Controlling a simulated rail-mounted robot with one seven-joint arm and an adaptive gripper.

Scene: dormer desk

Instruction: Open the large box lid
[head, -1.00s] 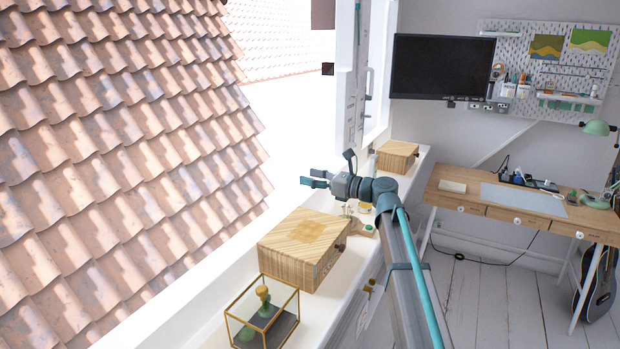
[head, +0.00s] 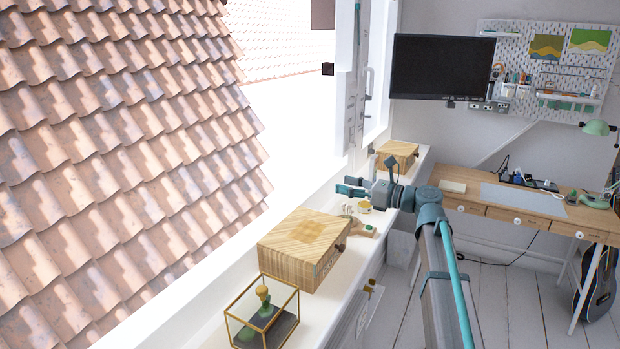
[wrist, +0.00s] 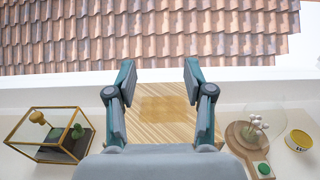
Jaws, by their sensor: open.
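A brass-edged glass case (head: 262,318) stands in front of the box. Behind the box are a round wooden board (wrist: 243,134), a glass dome and a yellow tin (wrist: 299,140). A smaller wooden box (head: 397,154) stands farther along the sill. A desk (head: 500,205) is at right.

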